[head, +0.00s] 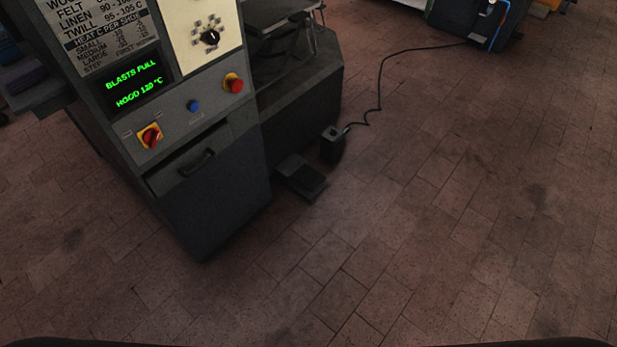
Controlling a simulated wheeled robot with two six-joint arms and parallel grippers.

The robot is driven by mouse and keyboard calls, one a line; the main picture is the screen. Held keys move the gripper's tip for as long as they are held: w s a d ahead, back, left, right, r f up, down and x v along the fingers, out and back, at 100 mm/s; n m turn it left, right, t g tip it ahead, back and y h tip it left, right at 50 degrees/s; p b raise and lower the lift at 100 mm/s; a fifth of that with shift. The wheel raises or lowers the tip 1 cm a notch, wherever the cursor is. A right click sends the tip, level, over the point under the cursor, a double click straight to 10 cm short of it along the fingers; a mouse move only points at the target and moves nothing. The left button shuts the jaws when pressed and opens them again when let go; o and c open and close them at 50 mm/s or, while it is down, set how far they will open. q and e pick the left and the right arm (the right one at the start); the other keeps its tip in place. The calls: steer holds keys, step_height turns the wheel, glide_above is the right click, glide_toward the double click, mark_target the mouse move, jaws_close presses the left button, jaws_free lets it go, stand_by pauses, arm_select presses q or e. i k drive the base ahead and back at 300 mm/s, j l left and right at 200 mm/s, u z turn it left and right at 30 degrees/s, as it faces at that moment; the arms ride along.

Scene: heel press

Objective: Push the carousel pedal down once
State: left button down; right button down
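A dark flat pedal (301,177) sits low at the floor, close against the right side of the grey machine cabinet (215,197). It looks like a tilted plate; how far it is pressed I cannot tell. To its right stands a small dark box (333,145) on the floor, with a cable from its top. Which of the two is the carousel pedal is not labelled in view. Neither of my grippers is in the head view.
The cabinet carries a green display (136,87) reading "BLASTS FULL" and "HOOD 120 °C", a red button (233,84), a blue button (193,106), a red rotary switch (150,137) and a drawer handle (197,163). A black cable (380,85) crosses the floor. Brick floor (430,240) ahead is clear.

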mark_target(308, 177)
steer(key=u, duration=0.25)
steer(key=i+l+u, duration=0.15)
steer(key=l+u, duration=0.25)
steer(key=i+l+u, duration=0.15)
steer(key=l+u, duration=0.6)
steer(key=i+l, duration=0.1)
steer(key=l, duration=0.6)
steer(key=l+u, duration=0.1)
steer(key=l, duration=0.55)
steer(key=i+l, duration=0.05)
